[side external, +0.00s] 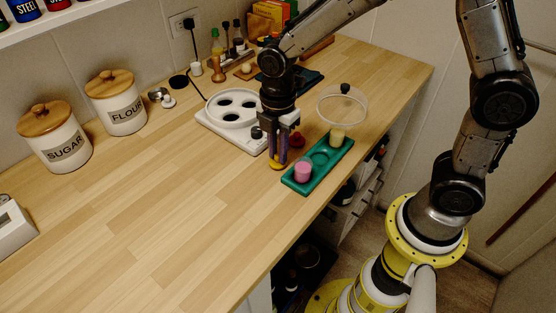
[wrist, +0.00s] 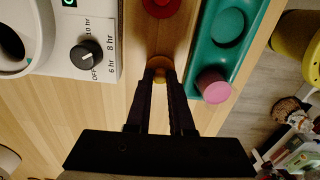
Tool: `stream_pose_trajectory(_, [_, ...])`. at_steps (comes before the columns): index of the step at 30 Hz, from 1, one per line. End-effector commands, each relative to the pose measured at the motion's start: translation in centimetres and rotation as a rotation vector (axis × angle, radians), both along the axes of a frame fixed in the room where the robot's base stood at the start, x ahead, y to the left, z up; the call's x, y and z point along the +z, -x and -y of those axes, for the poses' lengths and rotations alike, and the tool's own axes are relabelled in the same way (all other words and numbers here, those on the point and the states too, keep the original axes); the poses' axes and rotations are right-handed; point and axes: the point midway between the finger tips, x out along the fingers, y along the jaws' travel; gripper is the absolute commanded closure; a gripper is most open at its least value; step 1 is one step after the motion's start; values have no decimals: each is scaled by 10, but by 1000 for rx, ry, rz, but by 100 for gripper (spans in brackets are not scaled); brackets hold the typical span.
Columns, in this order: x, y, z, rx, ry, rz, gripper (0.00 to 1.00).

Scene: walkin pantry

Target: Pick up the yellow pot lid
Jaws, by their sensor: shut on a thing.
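The yellow pot lid (side external: 276,165) is a small round disc at the tips of my gripper (side external: 279,158), low over the wooden counter. In the wrist view the lid (wrist: 159,63) shows between and just beyond the fingertips (wrist: 160,76), which are closed on it. The fingers hide part of it. I cannot tell whether it touches the counter. My gripper points down, left of the green tray (side external: 318,171).
The tray holds a pink pot (side external: 303,171) and a pale yellow pot (side external: 337,135). A red lid (side external: 297,141) lies behind my gripper. A white appliance with a dial (side external: 233,124) stands to the left. A clear dome (side external: 343,104) lies behind the tray. The counter's front left is clear.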

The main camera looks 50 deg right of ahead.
Motion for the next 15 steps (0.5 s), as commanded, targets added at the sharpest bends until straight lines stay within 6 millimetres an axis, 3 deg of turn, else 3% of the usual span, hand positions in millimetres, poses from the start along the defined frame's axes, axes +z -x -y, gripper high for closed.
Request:
stream_pose_trajectory(10, [1, 0, 0, 0, 0, 1, 100])
stream_pose_trajectory(15, [11, 0, 0, 0, -1, 3, 100])
